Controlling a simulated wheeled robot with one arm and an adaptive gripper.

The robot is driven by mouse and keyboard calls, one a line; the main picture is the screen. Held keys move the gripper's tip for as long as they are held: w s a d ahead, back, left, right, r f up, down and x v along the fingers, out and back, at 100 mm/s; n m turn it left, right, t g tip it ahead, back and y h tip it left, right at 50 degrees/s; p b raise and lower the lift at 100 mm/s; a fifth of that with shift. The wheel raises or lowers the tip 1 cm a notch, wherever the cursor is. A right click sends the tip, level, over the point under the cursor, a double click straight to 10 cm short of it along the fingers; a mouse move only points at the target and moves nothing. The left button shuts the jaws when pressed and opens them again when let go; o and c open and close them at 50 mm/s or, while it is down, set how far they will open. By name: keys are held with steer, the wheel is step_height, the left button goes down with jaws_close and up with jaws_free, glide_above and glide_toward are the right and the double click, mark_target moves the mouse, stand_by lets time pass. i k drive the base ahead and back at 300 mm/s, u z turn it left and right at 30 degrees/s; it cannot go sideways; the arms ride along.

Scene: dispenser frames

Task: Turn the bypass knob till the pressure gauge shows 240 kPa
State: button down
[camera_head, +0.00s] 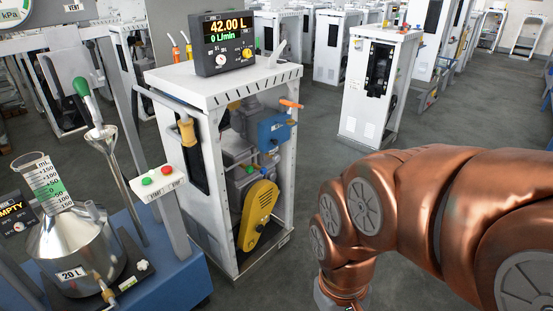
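A pressure gauge (10,14) marked kPa is cut off at the top left corner; only its lower edge shows and I cannot read its value. The bypass knob cannot be made out for certain. The white dispenser frame (210,95) stands in the middle, with an orange handle (291,104) on its right side and a blue part (272,131) inside. My copper-coloured arm comes in from the right and bends down to the bottom edge. My gripper's fingers are out of the picture.
A display (229,42) reading 42.00 L and 4 L/min sits on the dispenser. A steel 20 L can (72,245) with funnel and a green-and-red button box (158,179) stand at left. Other frames fill the back; grey floor is free at right.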

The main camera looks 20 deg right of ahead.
mark_target(275, 158)
steer(key=z, duration=0.7)
steer(key=i, duration=1.2)
steer(key=u, duration=0.5)
